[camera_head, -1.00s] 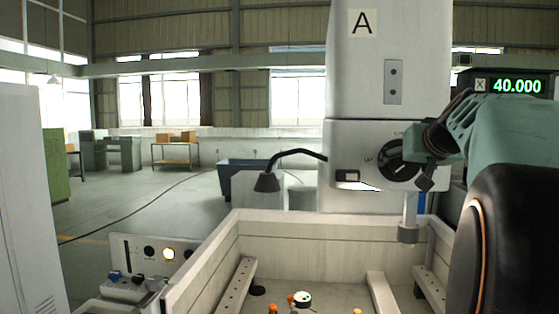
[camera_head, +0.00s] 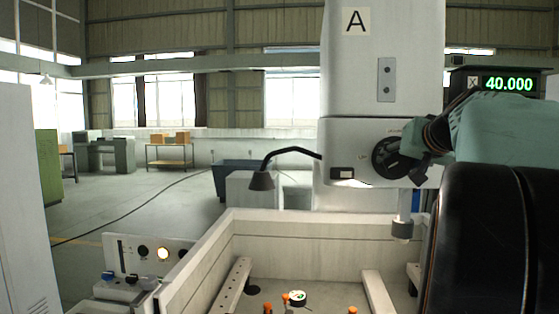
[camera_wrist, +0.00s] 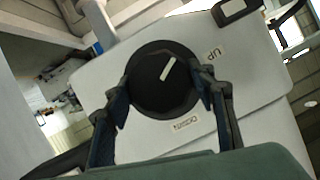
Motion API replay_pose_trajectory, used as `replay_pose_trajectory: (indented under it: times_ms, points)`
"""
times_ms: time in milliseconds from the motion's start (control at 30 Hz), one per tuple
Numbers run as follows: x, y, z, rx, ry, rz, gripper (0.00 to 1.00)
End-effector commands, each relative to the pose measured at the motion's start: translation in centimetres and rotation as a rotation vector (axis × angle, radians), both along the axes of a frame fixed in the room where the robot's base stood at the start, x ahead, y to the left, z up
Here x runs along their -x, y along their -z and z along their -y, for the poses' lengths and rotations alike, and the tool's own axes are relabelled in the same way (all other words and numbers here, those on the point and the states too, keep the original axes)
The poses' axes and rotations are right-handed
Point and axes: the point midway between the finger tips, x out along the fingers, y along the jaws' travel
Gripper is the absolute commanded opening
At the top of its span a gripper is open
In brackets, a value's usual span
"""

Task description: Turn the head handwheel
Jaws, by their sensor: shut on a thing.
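The head handwheel (camera_wrist: 160,95) is a round black wheel with a white index line, on the white machine head (camera_wrist: 262,82). In the wrist view its line points up and right, and the label "UP" (camera_wrist: 213,54) is to its right. In the head view the handwheel (camera_head: 385,158) shows on the front of the machine head, partly covered by my gripper (camera_head: 410,160). My gripper (camera_wrist: 160,92) is shut on the wheel, with one finger on each side of its rim. A second label (camera_wrist: 186,124) below the wheel is too blurred to read.
A readout (camera_head: 509,84) shows X 40.000. A black lamp (camera_head: 262,181) on a bent arm hangs left of the head. Below is the white-walled work tank (camera_head: 320,228) with rails and orange-topped pieces. A control panel (camera_head: 145,254) stands left of the tank.

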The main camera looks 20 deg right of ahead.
Motion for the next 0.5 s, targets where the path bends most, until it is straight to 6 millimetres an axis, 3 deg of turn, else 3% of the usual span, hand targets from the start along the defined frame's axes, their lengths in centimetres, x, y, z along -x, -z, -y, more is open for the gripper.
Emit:
replay_pose_trajectory:
  times_ms: [500]
  points:
    - [0.14, 0.10, 0.28, -0.345, 0.004, 0.194, 0.27]
